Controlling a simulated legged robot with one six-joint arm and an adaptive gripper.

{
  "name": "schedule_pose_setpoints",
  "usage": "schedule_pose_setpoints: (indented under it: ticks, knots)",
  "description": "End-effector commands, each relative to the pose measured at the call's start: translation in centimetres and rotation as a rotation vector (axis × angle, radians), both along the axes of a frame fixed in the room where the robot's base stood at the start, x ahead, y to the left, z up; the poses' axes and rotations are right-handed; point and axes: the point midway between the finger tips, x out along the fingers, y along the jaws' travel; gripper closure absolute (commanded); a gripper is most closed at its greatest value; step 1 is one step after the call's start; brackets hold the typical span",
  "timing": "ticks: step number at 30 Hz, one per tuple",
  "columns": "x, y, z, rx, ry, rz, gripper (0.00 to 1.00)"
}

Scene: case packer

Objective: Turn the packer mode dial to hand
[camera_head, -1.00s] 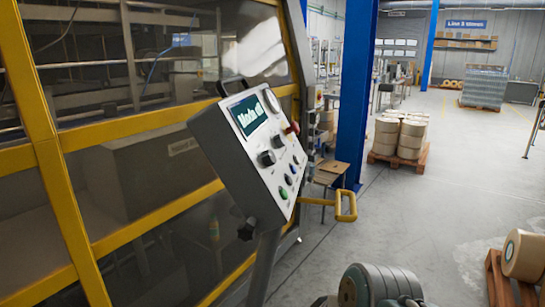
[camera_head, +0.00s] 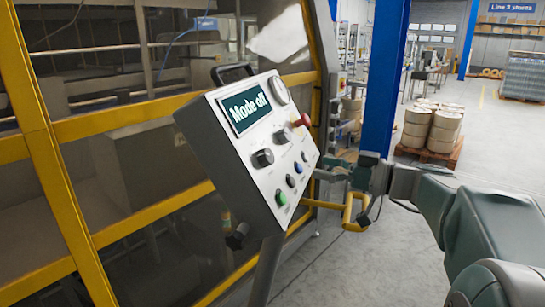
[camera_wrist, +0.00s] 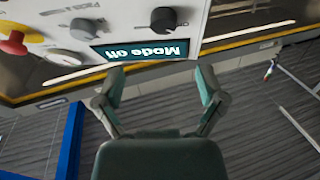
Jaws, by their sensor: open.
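The tilted control panel (camera_head: 225,140) stands left of centre in the head view. Its screen (camera_head: 246,106) reads "Mode off". Below the screen are a black knob (camera_head: 262,158) and a second knob (camera_head: 282,137). In the wrist view the panel is upside down, with the screen (camera_wrist: 140,50), the black knob (camera_wrist: 163,20) and the second knob (camera_wrist: 85,28) along the top. I cannot read which knob is the mode dial. My gripper (camera_head: 322,174) is just right of the panel in the head view. In the wrist view my gripper (camera_wrist: 160,75) is open and empty.
A red mushroom button (camera_head: 301,120) and a round dial (camera_head: 279,91) sit on the panel's right. Green (camera_head: 281,198) and blue (camera_head: 298,167) buttons are lower. The yellow machine frame (camera_head: 45,150) stands behind. A blue column (camera_head: 385,75) rises at right. Grey floor lies beyond.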

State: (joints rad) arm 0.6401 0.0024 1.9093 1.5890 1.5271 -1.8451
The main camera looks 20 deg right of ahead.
Motion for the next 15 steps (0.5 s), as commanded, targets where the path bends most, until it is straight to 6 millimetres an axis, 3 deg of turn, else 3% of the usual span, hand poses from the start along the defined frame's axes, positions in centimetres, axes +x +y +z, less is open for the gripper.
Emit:
schedule_pose_setpoints:
  ticks: [15]
  knots:
    - [5.4,6.5,-0.1,0.003,0.004,0.005,0.10]
